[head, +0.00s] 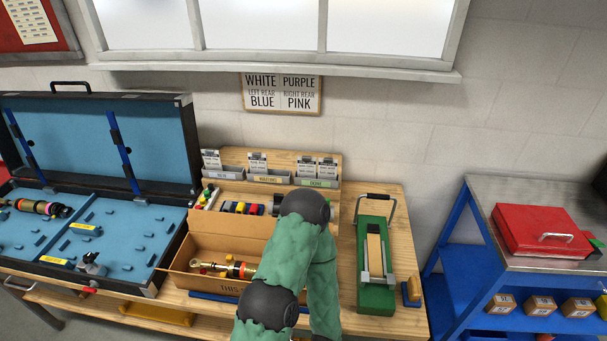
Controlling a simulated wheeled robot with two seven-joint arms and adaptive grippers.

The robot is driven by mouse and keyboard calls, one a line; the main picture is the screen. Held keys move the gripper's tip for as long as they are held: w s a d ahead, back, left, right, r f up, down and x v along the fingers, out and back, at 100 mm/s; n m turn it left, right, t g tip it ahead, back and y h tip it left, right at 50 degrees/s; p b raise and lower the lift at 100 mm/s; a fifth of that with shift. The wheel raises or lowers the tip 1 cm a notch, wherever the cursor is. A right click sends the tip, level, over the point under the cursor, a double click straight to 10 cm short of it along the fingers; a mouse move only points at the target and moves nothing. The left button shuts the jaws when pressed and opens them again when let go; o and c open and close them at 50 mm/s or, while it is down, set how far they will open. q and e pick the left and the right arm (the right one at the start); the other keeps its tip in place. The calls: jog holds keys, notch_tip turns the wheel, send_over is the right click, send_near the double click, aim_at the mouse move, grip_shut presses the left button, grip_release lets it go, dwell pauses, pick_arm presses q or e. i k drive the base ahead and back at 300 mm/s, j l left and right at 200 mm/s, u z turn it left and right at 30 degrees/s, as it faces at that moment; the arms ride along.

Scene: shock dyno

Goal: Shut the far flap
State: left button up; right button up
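An open cardboard box (210,283) stands on the wooden bench, with printing on its near side. Its far flap (228,224) stands up along the back edge, tilted away from the opening; its right end is hidden by my arm. A gold, red and black shock absorber (225,268) lies inside, its right end hidden. One of my arms, green with black joints, comes in from the bottom and crosses in front of the box's right part. I cannot tell which arm it is. Neither gripper's fingers show.
Behind the box is a wooden organiser (235,195) with coloured parts and cards. A green press-like fixture (377,285) stands to the right. An open blue-lined case (110,230) is at left. A red toolbox (540,231) sits on the blue cart at right.

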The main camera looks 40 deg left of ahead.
aim_at(244, 226)
jog(key=l+u, duration=0.1)
jog(key=u, duration=2.45)
